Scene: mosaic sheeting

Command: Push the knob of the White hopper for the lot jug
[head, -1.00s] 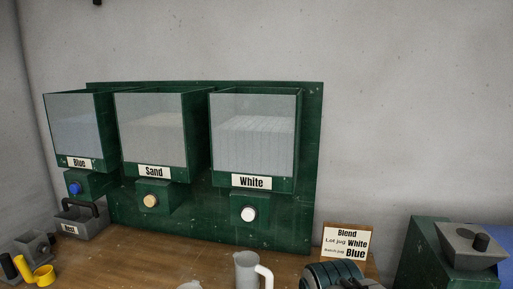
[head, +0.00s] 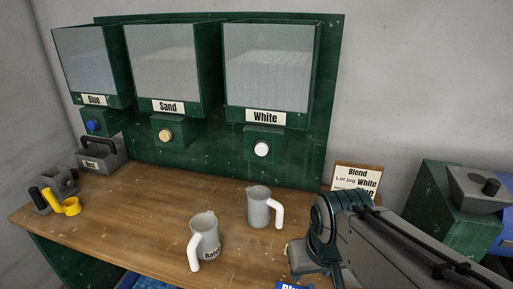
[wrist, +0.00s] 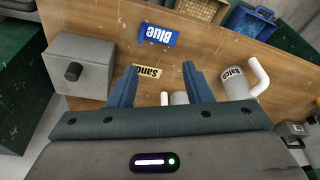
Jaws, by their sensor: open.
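The White hopper (head: 268,66) hangs on the green board at the right end of the row. Its round white knob (head: 262,149) sits on a green block under the "White" label and is clear of contact. A grey jug with a white handle (head: 259,208) stands upright on the bench below that knob, its label not readable. A second grey jug, marked "Batch" (head: 207,236), stands nearer; it also shows in the wrist view (wrist: 239,84). My gripper (wrist: 160,70) is open and empty over the bench, pointing down at it. My arm hides most of the gripper in the head view.
The Sand hopper (head: 173,66) and Blue hopper (head: 88,65) hang to the left. A Blend card (head: 357,179) stands at the board's right.

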